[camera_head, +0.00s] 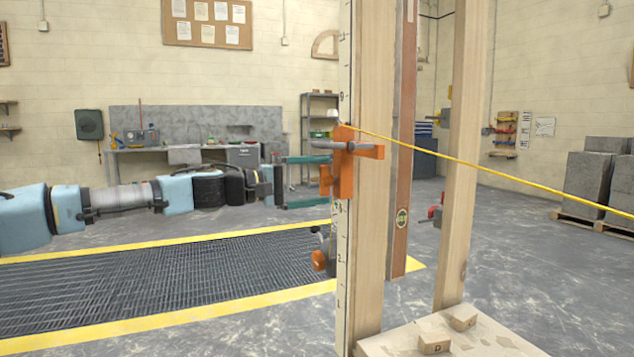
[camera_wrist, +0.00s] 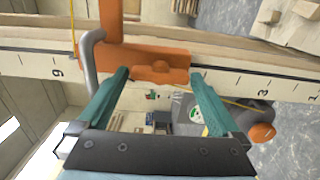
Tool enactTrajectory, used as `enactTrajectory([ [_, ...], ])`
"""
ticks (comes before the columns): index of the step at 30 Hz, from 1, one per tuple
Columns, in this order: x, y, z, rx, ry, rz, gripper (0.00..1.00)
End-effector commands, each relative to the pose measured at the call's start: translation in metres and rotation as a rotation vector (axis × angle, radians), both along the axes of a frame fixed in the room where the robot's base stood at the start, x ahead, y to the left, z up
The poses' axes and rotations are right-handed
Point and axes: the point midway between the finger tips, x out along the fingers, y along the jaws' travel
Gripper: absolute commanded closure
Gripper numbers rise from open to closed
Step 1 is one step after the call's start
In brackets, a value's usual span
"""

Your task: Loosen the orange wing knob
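The orange wing knob (camera_head: 325,181) sticks out to the left from an orange slider block (camera_head: 346,172) on the upright wooden post. In the wrist view the wing knob (camera_wrist: 160,73) is centred between my fingertips, against the orange block (camera_wrist: 127,52). My gripper (camera_head: 329,179) is open, its teal fingers level, one above and one below the knob. In the wrist view my gripper (camera_wrist: 160,76) has a finger on each side of the knob, with small gaps showing. I cannot tell exactly how deep the tips reach.
A numbered scale (camera_head: 343,110) runs up the post (camera_head: 372,150). A yellow string (camera_head: 480,163) runs from the block to the right. A clamp with a round orange knob (camera_head: 319,260) sits lower on the post. A grey bent rod (camera_wrist: 88,62) is near one finger.

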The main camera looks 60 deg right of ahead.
Motion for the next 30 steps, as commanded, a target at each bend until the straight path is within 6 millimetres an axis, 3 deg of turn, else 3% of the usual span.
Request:
enactTrajectory([
  [8, 0.003, 0.006, -0.001, -0.001, -0.002, -0.002, 0.0],
  [21, 0.05, 0.07, -0.002, 0.0, -0.002, 0.001, 0.0],
  [30, 0.063, 0.088, 0.0, 0.0, 0.0, -0.001, 0.0],
])
